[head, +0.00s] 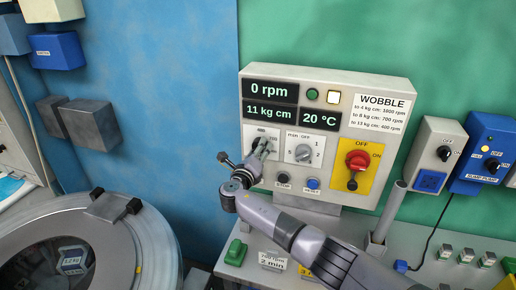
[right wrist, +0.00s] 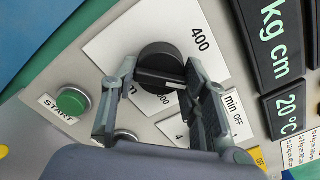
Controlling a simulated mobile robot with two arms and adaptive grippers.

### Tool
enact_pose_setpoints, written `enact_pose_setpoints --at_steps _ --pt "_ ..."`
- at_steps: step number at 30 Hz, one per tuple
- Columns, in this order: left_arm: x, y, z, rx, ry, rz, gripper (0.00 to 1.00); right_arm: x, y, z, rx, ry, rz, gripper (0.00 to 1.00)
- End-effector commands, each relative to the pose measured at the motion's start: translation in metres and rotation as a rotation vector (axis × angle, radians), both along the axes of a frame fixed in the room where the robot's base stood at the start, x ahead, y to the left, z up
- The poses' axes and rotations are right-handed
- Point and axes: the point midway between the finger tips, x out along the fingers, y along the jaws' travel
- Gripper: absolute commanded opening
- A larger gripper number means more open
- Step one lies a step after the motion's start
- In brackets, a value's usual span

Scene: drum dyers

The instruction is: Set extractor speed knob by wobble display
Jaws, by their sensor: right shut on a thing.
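The control panel (head: 226,160) carries a black extractor speed knob (right wrist: 160,66) on a white plate marked 400 and other numbers partly hidden by my fingers. My right gripper (right wrist: 158,80) is shut on this knob, one finger on each side; in the head view the gripper (head: 262,148) covers most of it. A white mark shows on the knob; I cannot tell exactly which number it points to. The wobble display (head: 270,113) reads 11 kg cm. The rpm display (head: 269,90) reads 0 rpm. The WOBBLE card (head: 382,112) lists to 13 kg cm: 400 rpm. My left gripper is out of view.
A min/off dial (head: 303,153) sits right of the knob, and a red switch on yellow (head: 358,161) further right. Below are a START button (right wrist: 72,102) and a blue button (head: 313,183). A round drum door (head: 140,245) stands at lower left.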

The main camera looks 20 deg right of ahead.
Motion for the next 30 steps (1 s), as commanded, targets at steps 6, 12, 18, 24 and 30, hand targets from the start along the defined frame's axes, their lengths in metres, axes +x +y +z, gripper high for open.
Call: enact_pose_setpoints --at_steps 6,12,18,24,30 --pt "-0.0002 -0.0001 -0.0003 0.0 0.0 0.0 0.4 -0.0006 -0.0002 -0.0014 -0.17 0.117 0.001 0.13" --pt "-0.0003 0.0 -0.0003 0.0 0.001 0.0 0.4 -0.0007 -0.0006 -0.0008 -0.326 0.222 0.0 0.13" --pt "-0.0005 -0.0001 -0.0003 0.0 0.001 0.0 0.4 -0.0006 -0.0002 -0.0004 -0.467 0.317 0.001 0.13" --pt "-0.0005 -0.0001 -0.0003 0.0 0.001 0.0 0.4 -0.0006 -0.0008 0.0003 -0.578 0.391 0.001 0.13" --pt "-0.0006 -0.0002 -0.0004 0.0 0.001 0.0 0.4 -0.0009 -0.0006 -0.0003 -0.646 0.44 0.001 0.13"
